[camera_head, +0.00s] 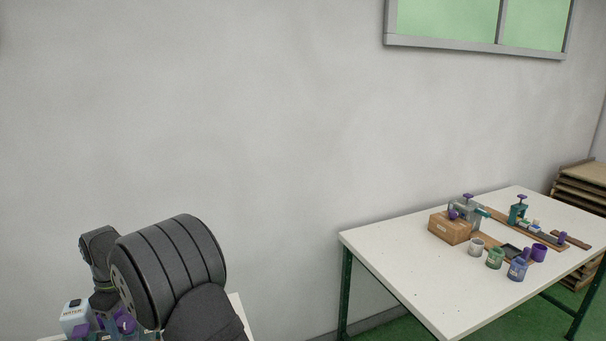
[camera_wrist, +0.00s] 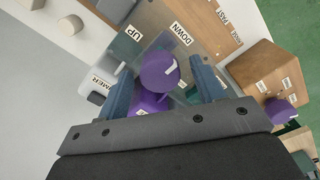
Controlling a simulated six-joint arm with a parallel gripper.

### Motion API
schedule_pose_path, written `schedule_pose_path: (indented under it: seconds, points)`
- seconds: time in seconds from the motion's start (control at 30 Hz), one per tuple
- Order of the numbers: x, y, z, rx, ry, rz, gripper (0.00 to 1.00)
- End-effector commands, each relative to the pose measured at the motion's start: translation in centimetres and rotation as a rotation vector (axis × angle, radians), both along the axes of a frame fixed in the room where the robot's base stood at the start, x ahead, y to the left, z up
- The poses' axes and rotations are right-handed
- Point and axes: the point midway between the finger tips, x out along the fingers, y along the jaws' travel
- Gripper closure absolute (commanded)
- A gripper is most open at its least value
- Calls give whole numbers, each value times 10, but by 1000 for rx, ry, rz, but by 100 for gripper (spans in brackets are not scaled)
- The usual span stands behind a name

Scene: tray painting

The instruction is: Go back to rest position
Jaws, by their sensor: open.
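My gripper (camera_wrist: 163,72) shows in the wrist view with its two blue fingers apart. A purple round-topped knob (camera_wrist: 160,68) shows between the fingers, with a gap on each side. A second purple part (camera_wrist: 148,103) is partly hidden below it. In the head view my dark arm is at the lower left, bent down over a work surface. The fingers cannot be made out there.
Labels UP (camera_wrist: 133,33) and DOWN (camera_wrist: 181,34) lie near the knob. A brown wooden block (camera_wrist: 262,75) stands to the right. A white table (camera_head: 400,262) holds jars and a box (camera_head: 450,228).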

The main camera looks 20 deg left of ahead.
Motion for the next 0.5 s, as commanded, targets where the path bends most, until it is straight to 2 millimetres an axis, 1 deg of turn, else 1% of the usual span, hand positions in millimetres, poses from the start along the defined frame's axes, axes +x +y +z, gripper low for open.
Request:
schedule_pose_path:
  seconds: [0.5]
  points:
    - [0,0,1,0,0,424,38]
